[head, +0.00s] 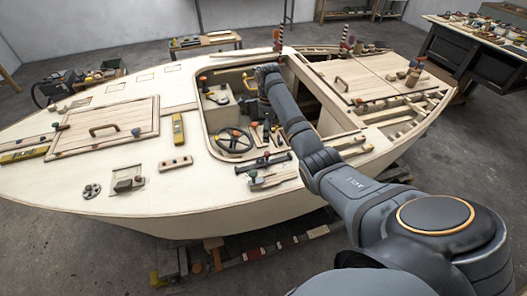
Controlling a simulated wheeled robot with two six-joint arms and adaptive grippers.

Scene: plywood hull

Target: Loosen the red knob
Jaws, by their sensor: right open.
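My right arm reaches across the hull from the lower right. Its gripper (250,84) is small and partly hidden by the wrist, over the far side of the cockpit opening; it is open. I cannot make out anything between its fingers. A small reddish-orange knob (203,80) stands at the left edge of the cockpit, to the left of the gripper and apart from it. Whether it is the red knob of the task I cannot tell at this size. My left gripper is not in view.
A dark steering wheel (234,140) and several small tools lie in and around the cockpit. A wooden hatch (104,122) with a handle and a yellow level (178,130) are on the left deck. A dark workbench (470,50) stands at the back right.

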